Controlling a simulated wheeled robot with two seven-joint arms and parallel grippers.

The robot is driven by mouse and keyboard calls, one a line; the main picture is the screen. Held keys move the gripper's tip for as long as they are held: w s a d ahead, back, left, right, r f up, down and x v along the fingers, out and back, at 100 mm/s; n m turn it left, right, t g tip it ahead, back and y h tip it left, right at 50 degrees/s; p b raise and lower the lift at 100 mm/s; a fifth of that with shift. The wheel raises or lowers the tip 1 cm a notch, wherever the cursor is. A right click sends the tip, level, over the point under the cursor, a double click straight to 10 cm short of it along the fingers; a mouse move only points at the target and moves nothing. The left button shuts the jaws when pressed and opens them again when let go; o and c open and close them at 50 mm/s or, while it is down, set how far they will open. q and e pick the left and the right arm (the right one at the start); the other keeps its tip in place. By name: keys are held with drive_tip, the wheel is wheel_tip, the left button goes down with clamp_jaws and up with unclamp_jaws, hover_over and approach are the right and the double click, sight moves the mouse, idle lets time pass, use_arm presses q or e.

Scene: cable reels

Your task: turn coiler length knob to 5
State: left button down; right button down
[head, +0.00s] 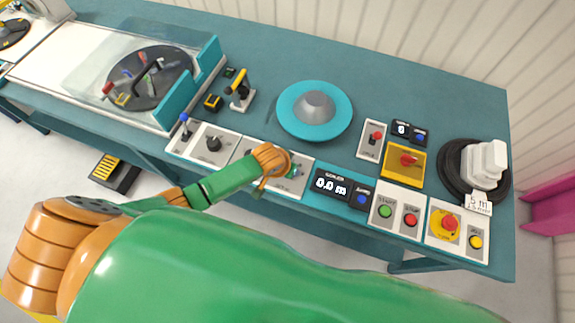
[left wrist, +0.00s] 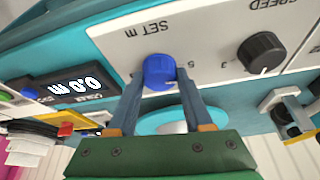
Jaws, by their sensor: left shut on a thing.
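The blue length knob (left wrist: 159,72) sits on a light panel marked SET m in the left wrist view, with the figures 5 and 3 printed beside it. My left gripper (left wrist: 160,86) has its two fingers on either side of the knob and is shut on it. Which figure the knob points to cannot be told. The coiler display (head: 331,186) reads 0.0 m; it also shows in the left wrist view (left wrist: 76,87). In the head view my orange left wrist covers the knob. My right gripper is not in view.
A black SPEED knob (left wrist: 262,53) is close beside the blue one. A teal reel disc (head: 313,115) lies behind the panel. Green start (head: 385,211) and red stop (head: 410,220) buttons are to the right. A card reading 5 m (head: 478,203) stands by a black reel with white blocks.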

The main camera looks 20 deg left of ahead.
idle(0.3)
use_arm(q)
drive_tip(key=shift+c, duration=1.5)
unclamp_jaws()
drive_tip(key=shift+s+r, duration=0.1)
drive_tip(key=shift+r, duration=0.3)
drive_tip(key=v, duration=0.6)
drive_tip(key=shift+r, duration=0.1)
